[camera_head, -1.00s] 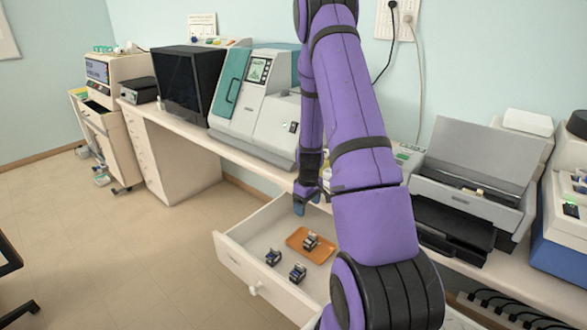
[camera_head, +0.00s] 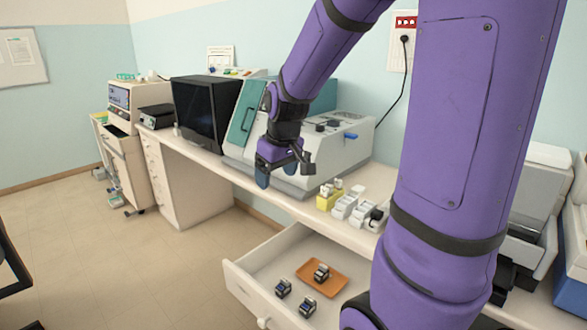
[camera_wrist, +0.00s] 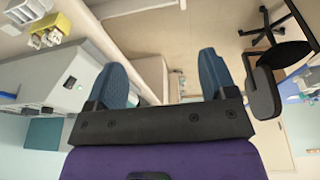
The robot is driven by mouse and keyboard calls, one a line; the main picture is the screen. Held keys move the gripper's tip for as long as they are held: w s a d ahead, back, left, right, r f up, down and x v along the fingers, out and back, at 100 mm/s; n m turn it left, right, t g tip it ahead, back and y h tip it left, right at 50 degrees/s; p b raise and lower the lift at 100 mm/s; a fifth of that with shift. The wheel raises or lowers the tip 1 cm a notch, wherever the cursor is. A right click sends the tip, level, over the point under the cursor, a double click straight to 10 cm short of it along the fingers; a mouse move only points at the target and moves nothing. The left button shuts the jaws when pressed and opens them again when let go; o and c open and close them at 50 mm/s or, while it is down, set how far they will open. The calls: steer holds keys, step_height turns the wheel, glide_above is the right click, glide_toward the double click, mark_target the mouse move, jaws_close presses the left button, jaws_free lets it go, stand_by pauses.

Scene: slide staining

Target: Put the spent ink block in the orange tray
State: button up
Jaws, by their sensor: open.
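Two more dark blocks with blue parts, one at left (camera_head: 283,288) and one nearer (camera_head: 307,306), lie on the drawer floor beside the tray. I cannot tell from their looks which block is spent. My gripper (camera_head: 281,177) is above the counter's front edge, in front of the white and teal machine, apart from the tray and blocks. In the wrist view its blue fingers (camera_wrist: 166,84) are spread with nothing between them.
The open drawer (camera_head: 262,268) juts out below the counter. A yellow holder (camera_head: 329,197) and white holders (camera_head: 352,206) stand on the counter right of my gripper. The white and teal machine (camera_head: 318,150) stands close behind it. My arm hides much of the right side.

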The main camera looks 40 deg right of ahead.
steer(key=s+a+r+t, duration=0.1)
steer(key=s+a+r, duration=0.4)
steer(key=s, duration=0.3)
steer(key=s+a+r+t, duration=0.1)
steer(key=s+a+r, duration=0.4)
steer(key=s, duration=0.4)
steer(key=shift+s+a+r+m, duration=0.15)
steer(key=shift+s+a+m, duration=0.15)
steer(key=shift+a, duration=0.1)
